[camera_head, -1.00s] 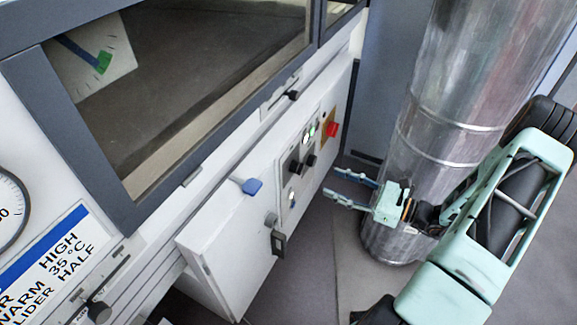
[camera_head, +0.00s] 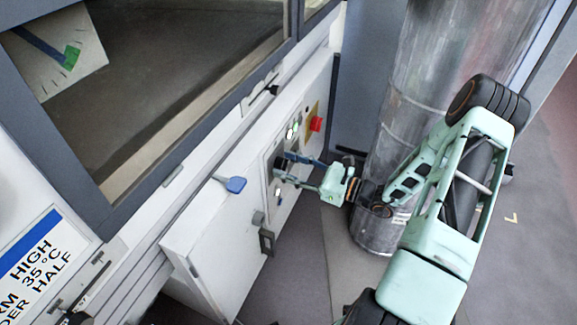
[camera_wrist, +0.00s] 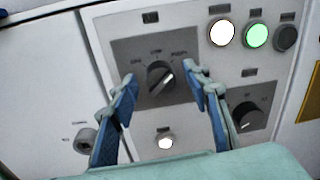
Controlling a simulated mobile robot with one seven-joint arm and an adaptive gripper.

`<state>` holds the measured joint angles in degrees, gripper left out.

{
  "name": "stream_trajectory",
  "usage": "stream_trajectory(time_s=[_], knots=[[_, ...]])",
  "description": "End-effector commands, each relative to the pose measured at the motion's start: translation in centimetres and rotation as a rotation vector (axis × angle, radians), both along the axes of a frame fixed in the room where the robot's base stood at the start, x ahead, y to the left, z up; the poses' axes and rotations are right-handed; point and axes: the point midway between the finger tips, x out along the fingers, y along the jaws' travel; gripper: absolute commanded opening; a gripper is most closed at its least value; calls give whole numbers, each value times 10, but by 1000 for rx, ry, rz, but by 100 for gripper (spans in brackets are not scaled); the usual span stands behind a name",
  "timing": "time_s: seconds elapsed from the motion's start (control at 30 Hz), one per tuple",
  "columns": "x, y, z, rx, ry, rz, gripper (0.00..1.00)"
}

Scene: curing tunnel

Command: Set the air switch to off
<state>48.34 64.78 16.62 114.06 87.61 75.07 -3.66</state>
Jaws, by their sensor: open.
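The switch panel (camera_wrist: 130,55) on the white cabinet carries a black rotary knob (camera_wrist: 159,78) with small labels above it, and a second black knob (camera_wrist: 249,116) at its lower right. The lettering is too blurred to tell which one is the air switch. The first knob's ridge lies on a diagonal. My gripper (camera_head: 284,168) is open at the panel. In the wrist view its two blue fingers stand left and right of the first knob, with gaps on both sides. In the head view my gripper hides part of the panel.
White and green lamps (camera_wrist: 257,35) sit above the second knob. A red button (camera_head: 316,124) on yellow is farther along. A metal duct (camera_head: 390,130) stands behind my gripper.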

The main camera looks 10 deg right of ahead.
Motion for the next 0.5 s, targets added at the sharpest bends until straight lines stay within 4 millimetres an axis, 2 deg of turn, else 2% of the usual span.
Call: stream_trajectory(time_s=[0.2, 0.5], knots=[[0, 0, 0, -1, -1, 0, 44], [0, 0, 0, -1, -1, 0, 11]])
